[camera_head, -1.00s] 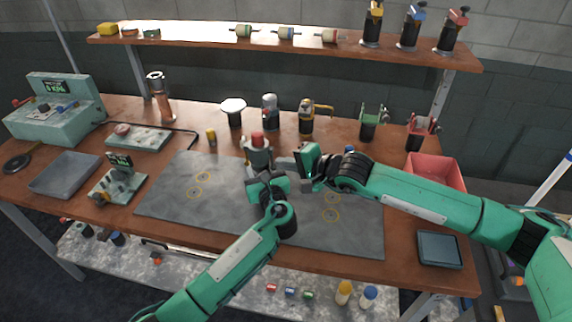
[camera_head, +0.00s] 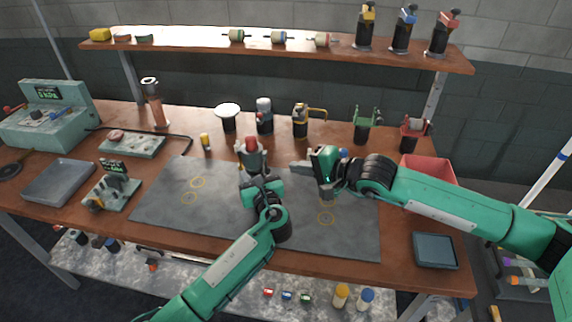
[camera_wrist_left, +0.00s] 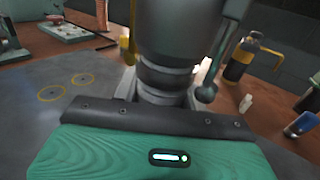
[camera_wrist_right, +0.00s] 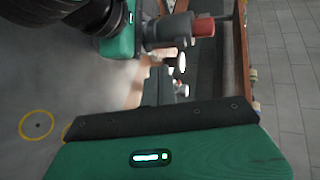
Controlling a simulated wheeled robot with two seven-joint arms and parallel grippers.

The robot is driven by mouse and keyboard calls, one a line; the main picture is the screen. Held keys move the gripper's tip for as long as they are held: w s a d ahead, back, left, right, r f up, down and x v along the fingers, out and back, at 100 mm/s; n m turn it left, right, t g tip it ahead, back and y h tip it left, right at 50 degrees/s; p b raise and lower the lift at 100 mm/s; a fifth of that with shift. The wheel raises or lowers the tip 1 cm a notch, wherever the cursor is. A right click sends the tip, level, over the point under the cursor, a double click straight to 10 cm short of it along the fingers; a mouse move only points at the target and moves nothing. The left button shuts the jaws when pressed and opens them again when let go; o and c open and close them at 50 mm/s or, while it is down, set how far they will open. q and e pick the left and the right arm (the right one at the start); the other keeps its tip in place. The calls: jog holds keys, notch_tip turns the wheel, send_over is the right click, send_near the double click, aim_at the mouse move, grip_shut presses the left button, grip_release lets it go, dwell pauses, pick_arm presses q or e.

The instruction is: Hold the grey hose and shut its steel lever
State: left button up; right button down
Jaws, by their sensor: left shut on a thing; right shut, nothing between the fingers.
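The grey hose (camera_head: 252,160), a thick upright grey piece with a red top, stands over the dark mat. My left gripper (camera_head: 258,186) is shut on its lower part. The left wrist view shows the hose (camera_wrist_left: 170,45) close up, with a steel lever (camera_wrist_left: 228,45) slanting down its right side to a round knob near the body. My right gripper (camera_head: 303,168) is shut and empty, to the right of the hose and apart from it. In the right wrist view the hose (camera_wrist_right: 165,30) shows beyond the fingers. The lever's far end is cut off.
The dark mat (camera_head: 165,205) has yellow rings and free room at both sides. Behind it stand several fittings, among them a yellow-handled one (camera_head: 300,122) and a green one (camera_head: 366,127). A red bin (camera_head: 430,168) and a dark tray (camera_head: 435,250) lie at right.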

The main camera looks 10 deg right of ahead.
jog(key=shift+v, duration=2.1)
jog(key=shift+f, duration=0.15)
pick_arm(q)
jog(key=o, duration=1.3)
jog(key=shift+s, duration=0.15)
